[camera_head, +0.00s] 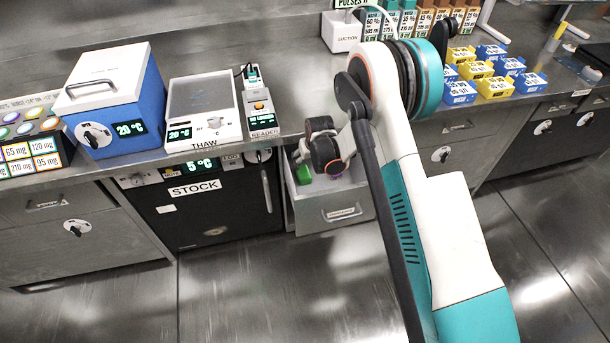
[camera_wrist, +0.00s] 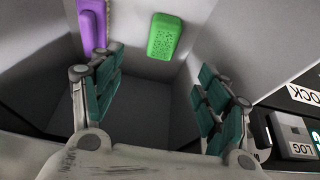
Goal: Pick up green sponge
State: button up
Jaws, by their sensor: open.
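The green sponge (camera_wrist: 163,37) lies in an open drawer, with a speckled top face. In the wrist view it is beyond my gripper (camera_wrist: 155,77), between the directions of the two fingers and apart from both. My gripper is open and empty, its teal-padded fingers spread wide. In the head view a part of the green sponge (camera_head: 304,175) shows inside the drawer (camera_head: 340,213), below my wrist. My arm hides much of the drawer's inside there.
A purple object (camera_wrist: 92,25) lies in the drawer left of the sponge, near the left finger. Drawer walls rise close around. The black STOCK unit (camera_head: 215,212) stands left of the drawer. The counter above holds the THAW device (camera_head: 203,100) and a reader (camera_head: 259,108).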

jog(key=b, duration=0.3)
send_over(304, 174)
jog(key=s, duration=0.1)
jog(key=f, duration=0.5)
jog(key=d+f, duration=0.1)
jog(key=f, duration=0.2)
jog(key=shift+s+f, duration=0.1)
jog(key=shift+s, duration=0.05)
jog(key=b+x, duration=0.1)
jog(key=x, duration=0.2)
jog(key=b+x, duration=0.1)
jog(key=x, duration=0.1)
jog(key=shift+s+a+f+b, duration=0.2)
jog(key=shift+s+b, duration=0.1)
jog(key=shift+b, duration=0.05)
jog(key=shift+r, duration=0.1)
jog(key=c, duration=1)
